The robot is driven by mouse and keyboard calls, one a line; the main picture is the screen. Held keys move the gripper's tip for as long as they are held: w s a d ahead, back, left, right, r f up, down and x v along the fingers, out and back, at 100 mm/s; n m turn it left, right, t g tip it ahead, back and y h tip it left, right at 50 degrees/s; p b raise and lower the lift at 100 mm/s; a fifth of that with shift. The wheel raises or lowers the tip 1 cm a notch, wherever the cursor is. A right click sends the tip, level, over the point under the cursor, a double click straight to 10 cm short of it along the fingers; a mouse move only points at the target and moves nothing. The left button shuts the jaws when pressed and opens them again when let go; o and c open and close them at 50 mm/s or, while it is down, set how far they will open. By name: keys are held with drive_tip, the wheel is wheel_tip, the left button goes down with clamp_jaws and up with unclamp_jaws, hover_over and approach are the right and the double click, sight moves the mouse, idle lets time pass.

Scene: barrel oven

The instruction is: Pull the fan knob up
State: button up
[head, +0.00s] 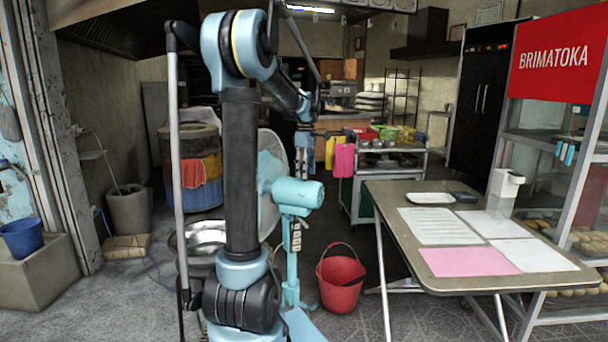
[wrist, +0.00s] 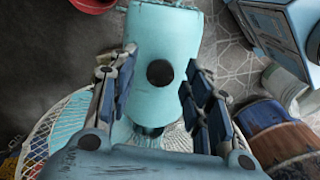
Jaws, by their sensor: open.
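The light blue pedestal fan stands behind my arm in the head view, with its motor housing (head: 300,193) facing right and its round grille (head: 270,170) partly hidden by my arm. In the wrist view the housing (wrist: 162,30) lies below my gripper, and a dark round fan knob (wrist: 160,73) shows on its top. My gripper (wrist: 160,66) is open and empty, with one finger on each side of the knob. The fingers look apart from the knob; the height between them and it is hard to tell. In the head view the gripper hangs above the fan.
A red bucket (head: 341,279) stands on the floor right of the fan. A folding table (head: 390,215) with papers is farther right. A metal bowl (head: 205,237) is behind my arm. A barrel oven (head: 197,155) stands at the back left. Floor at the front left is clear.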

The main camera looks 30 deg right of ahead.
drive_tip(key=shift+f, duration=0.5)
clamp_jaws()
drive_tip(key=shift+r, duration=0.8)
unclamp_jaws()
drive_tip(key=shift+r, duration=0.1)
wheel_tip(320, 180, up, 12)
